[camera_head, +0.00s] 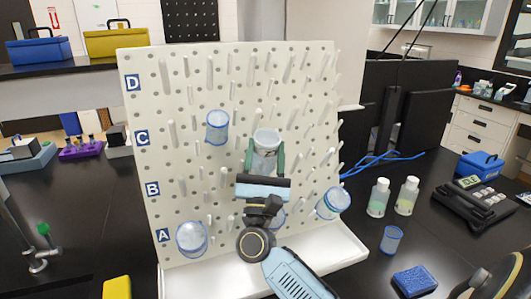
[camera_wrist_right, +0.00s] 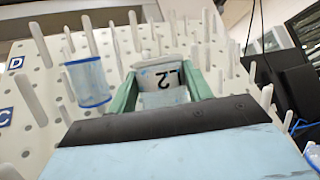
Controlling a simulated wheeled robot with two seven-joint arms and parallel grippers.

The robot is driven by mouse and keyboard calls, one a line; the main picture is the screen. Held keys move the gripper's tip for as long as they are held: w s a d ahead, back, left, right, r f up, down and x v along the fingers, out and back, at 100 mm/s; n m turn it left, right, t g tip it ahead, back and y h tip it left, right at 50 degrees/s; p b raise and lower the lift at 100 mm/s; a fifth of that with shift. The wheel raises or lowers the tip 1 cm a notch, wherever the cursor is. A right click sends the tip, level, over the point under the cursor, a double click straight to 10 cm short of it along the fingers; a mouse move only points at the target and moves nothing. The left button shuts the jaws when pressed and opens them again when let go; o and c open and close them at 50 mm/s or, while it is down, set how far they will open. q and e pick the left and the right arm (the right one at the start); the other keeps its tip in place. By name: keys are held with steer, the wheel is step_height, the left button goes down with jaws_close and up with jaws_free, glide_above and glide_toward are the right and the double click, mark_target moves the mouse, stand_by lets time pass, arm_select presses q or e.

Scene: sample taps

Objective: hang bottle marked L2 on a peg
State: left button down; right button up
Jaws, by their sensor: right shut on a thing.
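My right gripper (camera_head: 265,158) is shut on the clear bottle marked L2 (camera_head: 265,140), its green fingers on either side. In the right wrist view the bottle (camera_wrist_right: 160,75) sits between the fingers (camera_wrist_right: 165,92), its L2 label upside down. The bottle is in front of the white pegboard (camera_head: 190,75), among the pegs around the middle rows. I cannot tell whether it touches a peg. My left gripper is not in view.
Blue-rimmed containers hang on the board at upper left (camera_head: 217,127), lower left (camera_head: 191,239) and right (camera_head: 333,203). Another shows partly behind my right wrist. A blue-rimmed cup (camera_head: 391,239), a blue sponge (camera_head: 415,282) and two capped bottles (camera_head: 378,198) stand on the black bench at right.

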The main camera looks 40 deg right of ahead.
steer(key=shift+f, duration=0.1)
steer(key=o, duration=1)
